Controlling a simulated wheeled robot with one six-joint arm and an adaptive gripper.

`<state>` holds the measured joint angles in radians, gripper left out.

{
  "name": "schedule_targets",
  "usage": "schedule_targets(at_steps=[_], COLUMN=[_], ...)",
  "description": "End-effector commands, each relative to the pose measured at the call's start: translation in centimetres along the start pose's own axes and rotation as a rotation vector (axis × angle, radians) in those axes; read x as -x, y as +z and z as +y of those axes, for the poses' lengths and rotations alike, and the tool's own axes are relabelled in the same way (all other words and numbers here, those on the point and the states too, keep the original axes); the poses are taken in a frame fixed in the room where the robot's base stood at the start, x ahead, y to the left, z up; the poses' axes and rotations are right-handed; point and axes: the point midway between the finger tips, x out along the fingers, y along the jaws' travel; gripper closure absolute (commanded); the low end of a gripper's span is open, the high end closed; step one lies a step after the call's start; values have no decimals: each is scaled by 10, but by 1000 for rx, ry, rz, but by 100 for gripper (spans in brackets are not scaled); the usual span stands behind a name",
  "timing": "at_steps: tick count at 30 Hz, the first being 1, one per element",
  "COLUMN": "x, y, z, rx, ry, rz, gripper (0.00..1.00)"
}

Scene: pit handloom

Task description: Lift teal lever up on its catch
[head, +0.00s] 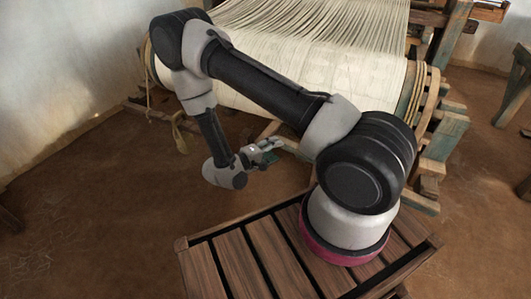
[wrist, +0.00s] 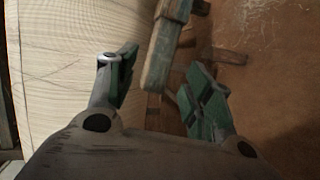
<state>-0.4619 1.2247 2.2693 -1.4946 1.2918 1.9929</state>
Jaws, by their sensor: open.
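In the wrist view, a worn wooden bar with faded teal paint (wrist: 160,52), likely the teal lever, comes down from the top edge. Its lower end shows between my gripper's fingers, nearer the left one. My gripper (wrist: 162,88) is open, with its green-padded fingers apart on either side of that end. Nothing is held. I cannot tell how far the bar is from the pads in depth. In the head view, my gripper (head: 268,150) hangs beside the front of the loom, and I cannot make out the lever clearly there. No catch can be told for sure.
The cream cloth roll (head: 235,95) of the loom lies close by; the cloth also fills the left of the wrist view (wrist: 60,60). Teal-worn loom posts (head: 445,137) stand at the right. Bare brown floor (head: 110,210) is open at the left.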

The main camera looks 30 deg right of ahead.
Motion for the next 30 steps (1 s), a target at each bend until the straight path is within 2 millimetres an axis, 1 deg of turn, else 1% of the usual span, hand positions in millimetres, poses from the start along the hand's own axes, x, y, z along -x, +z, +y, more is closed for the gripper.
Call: schedule_targets(at_steps=[1,3,6,9,25,28,30], x=[12,24,36,43,44,44,44], y=[-2,-1,-1,0,0,0,2], z=[0,0,0,0,0,0,-1], rx=[0,-1,-1,-1,4,65,155], ry=[-1,-1,0,-1,0,-2,-7], rz=[6,4,2,0,-1,-2,-9], gripper=[48,48,48,48,48,48,48])
